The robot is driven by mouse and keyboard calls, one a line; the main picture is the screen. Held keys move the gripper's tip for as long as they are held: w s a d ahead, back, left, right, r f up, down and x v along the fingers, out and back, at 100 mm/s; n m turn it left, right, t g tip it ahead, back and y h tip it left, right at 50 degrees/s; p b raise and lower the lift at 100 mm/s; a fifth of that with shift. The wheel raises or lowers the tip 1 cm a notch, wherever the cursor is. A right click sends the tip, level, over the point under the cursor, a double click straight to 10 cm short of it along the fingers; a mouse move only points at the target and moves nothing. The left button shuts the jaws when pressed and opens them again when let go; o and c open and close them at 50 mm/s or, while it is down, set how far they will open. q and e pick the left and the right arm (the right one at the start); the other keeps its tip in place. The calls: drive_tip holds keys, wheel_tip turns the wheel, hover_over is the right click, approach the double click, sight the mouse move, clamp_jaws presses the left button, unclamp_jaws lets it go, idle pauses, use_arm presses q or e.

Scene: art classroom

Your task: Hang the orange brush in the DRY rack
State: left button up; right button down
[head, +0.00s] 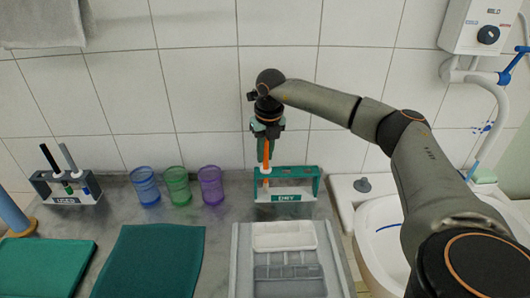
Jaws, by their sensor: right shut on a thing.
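The orange brush (266,154) is upright, with its lower part in line with the left end of the green rack labelled DRY (292,197). My right gripper (265,136) is shut on its upper part, above the rack's left end. The gripper points down and partly hides the brush. I cannot tell whether the brush sits in a slot or only hangs beside or in front of the rack. The rest of the rack looks empty. My left gripper is not in view.
A second rack (63,200) at left holds dark and grey brushes. Blue (146,188), green (177,187) and purple (211,186) cups stand between the racks. A grey tray (242,262) is in front of the DRY rack. A sink (376,250) is at right; the tiled wall is behind.

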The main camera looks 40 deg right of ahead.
drive_tip(key=shift+c, duration=0.9)
unclamp_jaws()
drive_tip(key=shift+r+p, duration=3.55)
drive_tip(key=shift+r, duration=0.5)
drive_tip(key=shift+f, duration=0.1)
